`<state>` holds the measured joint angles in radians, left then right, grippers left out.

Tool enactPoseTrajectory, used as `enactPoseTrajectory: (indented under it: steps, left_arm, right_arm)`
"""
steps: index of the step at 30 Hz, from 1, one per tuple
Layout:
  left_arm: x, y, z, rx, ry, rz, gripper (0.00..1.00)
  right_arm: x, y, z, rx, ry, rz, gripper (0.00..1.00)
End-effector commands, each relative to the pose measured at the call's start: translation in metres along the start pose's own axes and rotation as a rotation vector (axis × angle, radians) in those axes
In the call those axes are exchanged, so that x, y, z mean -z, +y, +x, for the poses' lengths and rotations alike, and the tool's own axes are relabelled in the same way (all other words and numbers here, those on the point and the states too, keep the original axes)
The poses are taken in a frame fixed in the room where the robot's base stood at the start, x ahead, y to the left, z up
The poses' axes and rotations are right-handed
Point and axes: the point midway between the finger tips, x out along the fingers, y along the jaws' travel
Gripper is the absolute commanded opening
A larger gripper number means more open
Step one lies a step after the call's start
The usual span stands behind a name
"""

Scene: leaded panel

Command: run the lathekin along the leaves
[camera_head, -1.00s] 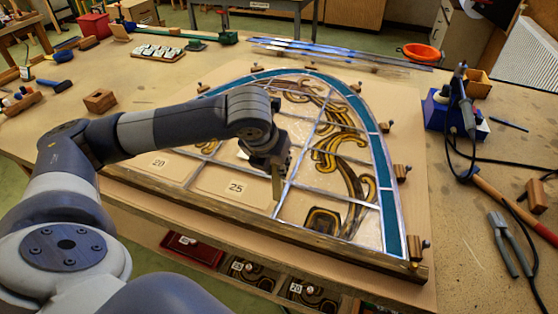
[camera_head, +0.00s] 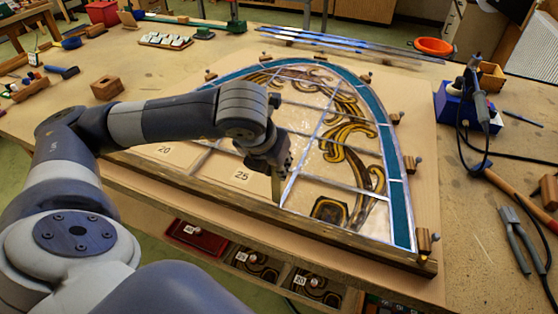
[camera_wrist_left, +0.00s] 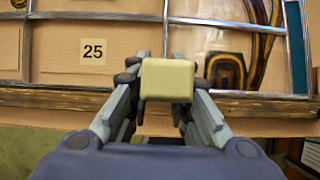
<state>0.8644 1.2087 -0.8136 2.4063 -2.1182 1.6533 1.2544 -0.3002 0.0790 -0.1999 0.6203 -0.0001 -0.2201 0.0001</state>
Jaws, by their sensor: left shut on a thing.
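My left gripper (camera_head: 272,160) is shut on the lathekin (camera_head: 277,184), a pale wooden stick pointing down. In the left wrist view the lathekin (camera_wrist_left: 167,79) shows end-on between the fingers (camera_wrist_left: 163,100). Its lower tip is near the front end of an upright lead came (camera_head: 302,160) of the arched panel, close to the front wooden batten (camera_head: 330,240). I cannot tell whether the tip touches the lead. The panel has a blue-green border (camera_head: 397,190), painted scroll glass (camera_head: 345,140) and bare cells marked 20 and 25 (camera_head: 241,176). My right gripper is not in view.
Small wooden blocks (camera_head: 409,163) stand around the arch. A soldering iron on a blue stand (camera_head: 466,108), pliers (camera_head: 522,242) and a hammer (camera_head: 515,195) lie at the right. Numbered glass pieces (camera_head: 312,284) lie below the front edge. An orange bowl (camera_head: 433,47) is at the back.

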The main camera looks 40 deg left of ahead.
Motion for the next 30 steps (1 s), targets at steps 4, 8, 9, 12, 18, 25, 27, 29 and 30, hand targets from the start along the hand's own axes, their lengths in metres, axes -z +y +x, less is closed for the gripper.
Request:
enactPoseTrajectory:
  steps: [4, 8, 9, 12, 18, 25, 27, 29, 30]
  left_arm:
    - [0.004, 0.000, -0.001, -0.001, 0.003, 0.000, 0.00]
    - [0.004, 0.000, -0.001, -0.001, 0.003, 0.000, 0.00]
    - [0.004, 0.000, -0.001, -0.001, 0.003, 0.000, 0.00]
    - [0.002, 0.000, -0.003, -0.001, 0.002, 0.000, 0.00]
    - [-0.006, 0.000, -0.018, -0.001, 0.000, 0.000, 0.00]
    - [-0.017, -0.001, -0.040, 0.000, -0.001, 0.000, 0.00]
    - [-0.019, -0.001, -0.044, 0.001, 0.000, 0.000, 0.00]
    - [-0.020, -0.001, -0.046, 0.000, 0.000, 0.000, 0.00]
    - [-0.020, -0.001, -0.047, 0.000, 0.000, 0.000, 0.00]
  right_arm:
    - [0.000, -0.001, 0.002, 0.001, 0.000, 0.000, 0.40]
    - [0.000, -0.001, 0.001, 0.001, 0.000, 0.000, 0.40]
    - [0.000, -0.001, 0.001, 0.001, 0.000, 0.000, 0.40]
    - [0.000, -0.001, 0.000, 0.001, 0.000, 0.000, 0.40]
    - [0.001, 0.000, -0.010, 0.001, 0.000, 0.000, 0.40]
    - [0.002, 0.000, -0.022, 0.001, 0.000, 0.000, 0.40]
    - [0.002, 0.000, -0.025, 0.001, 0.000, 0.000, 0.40]
    - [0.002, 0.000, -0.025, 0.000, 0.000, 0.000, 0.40]
    - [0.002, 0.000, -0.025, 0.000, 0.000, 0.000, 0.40]
